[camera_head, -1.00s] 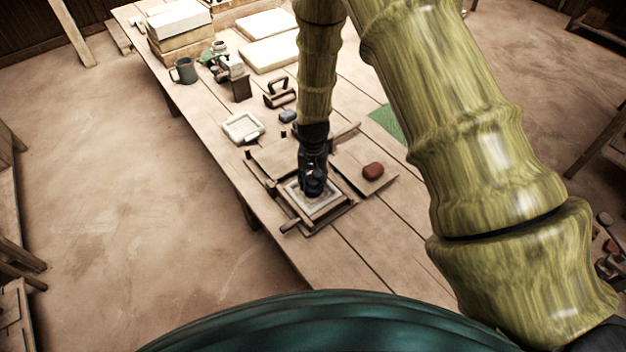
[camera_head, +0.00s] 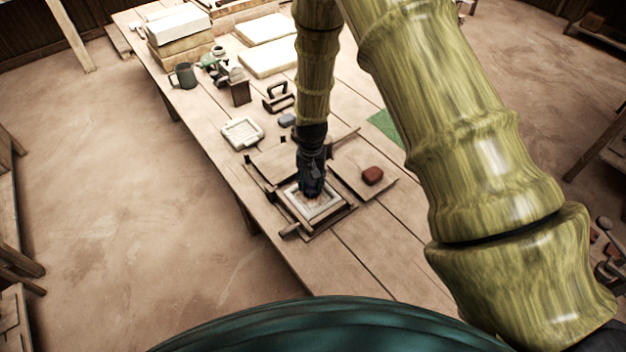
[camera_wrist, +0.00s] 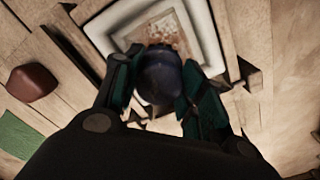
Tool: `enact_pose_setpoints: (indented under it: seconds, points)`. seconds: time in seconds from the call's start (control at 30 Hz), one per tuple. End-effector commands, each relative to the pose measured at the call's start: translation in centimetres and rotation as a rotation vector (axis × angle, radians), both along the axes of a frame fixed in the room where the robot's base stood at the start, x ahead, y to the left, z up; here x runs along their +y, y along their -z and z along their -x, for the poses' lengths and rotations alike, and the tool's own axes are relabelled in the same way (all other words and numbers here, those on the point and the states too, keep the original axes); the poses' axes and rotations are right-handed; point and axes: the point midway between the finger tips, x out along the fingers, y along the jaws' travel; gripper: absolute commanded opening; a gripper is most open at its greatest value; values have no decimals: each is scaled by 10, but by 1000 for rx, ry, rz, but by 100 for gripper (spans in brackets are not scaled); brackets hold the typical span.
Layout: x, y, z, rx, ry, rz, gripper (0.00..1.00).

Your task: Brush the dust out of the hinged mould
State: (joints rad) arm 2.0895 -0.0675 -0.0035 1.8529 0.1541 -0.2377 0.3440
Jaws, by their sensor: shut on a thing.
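The hinged mould (camera_head: 331,211) lies open on the workbench, a pale square frame in a wooden surround. In the wrist view its white frame (camera_wrist: 207,38) is at the top, with brown, speckled dust on its floor. My gripper (camera_head: 311,190) points down over the mould's far part. In the wrist view my gripper (camera_wrist: 160,88) is shut on a dark blue, rounded thing (camera_wrist: 161,76), which looks like the top of a brush. Its lower end is hidden, so I cannot tell whether bristles touch the mould floor.
A reddish-brown lump (camera_head: 373,175) lies on a board right of the mould. A white tray (camera_head: 242,133), a dark-handled block (camera_head: 279,97), a mug (camera_head: 184,75) and pale slabs (camera_head: 268,58) stand farther back. A green mat (camera_head: 384,122) lies right. The near bench is clear.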

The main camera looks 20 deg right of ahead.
Motion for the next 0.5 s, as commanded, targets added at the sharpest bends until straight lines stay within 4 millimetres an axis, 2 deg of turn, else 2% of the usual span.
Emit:
enact_pose_setpoints:
  seconds: [0.5]
  points:
    - [15,0,6,1,0,0,21]
